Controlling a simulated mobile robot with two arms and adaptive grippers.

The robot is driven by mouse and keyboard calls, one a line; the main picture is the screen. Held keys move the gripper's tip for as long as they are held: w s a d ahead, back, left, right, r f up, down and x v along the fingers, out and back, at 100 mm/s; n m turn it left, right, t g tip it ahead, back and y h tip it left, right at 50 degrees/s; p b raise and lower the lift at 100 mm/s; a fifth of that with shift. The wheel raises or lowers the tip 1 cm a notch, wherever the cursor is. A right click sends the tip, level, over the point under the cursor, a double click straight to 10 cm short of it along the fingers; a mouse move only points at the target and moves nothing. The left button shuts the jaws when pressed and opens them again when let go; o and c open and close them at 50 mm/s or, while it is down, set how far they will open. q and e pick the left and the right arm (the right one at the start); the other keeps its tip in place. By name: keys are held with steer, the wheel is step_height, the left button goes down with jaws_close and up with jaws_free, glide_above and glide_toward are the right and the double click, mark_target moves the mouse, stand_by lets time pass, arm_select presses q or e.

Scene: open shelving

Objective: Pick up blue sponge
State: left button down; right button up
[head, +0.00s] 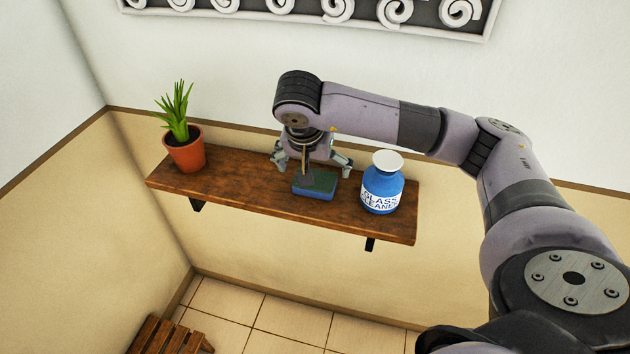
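The blue sponge (316,191) lies on the wooden shelf (241,189), near its front edge and around its middle. It is a flat block with a dark green top and blue sides. My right gripper (312,165) comes in from the right and points down at the shelf, above or just behind the sponge. Its two fingers are spread wide and hold nothing. I cannot tell whether the gripper touches the sponge. My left gripper is not in view.
A blue glass cleaner bottle (381,190) with a white top stands close to the right of the sponge. A potted plant (184,148) stands at the shelf's left end. The wall is behind the shelf. A slatted wooden piece (170,338) is on the floor below.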

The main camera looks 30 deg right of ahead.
mark_target(324, 186)
steer(key=x, duration=0.1)
steer(key=p+x, duration=0.1)
steer(key=x, duration=0.1)
steer(key=p+x, duration=0.1)
steer(key=x, duration=0.1)
steer(key=shift+w+a+f, duration=0.15)
steer(key=shift+w+f, duration=0.05)
steer(key=shift+f, duration=0.1)
steer(key=shift+w+f, duration=0.1)
steer(key=shift+f, duration=0.2)
steer(key=shift+c, duration=0.2)
steer(key=c, duration=0.7)
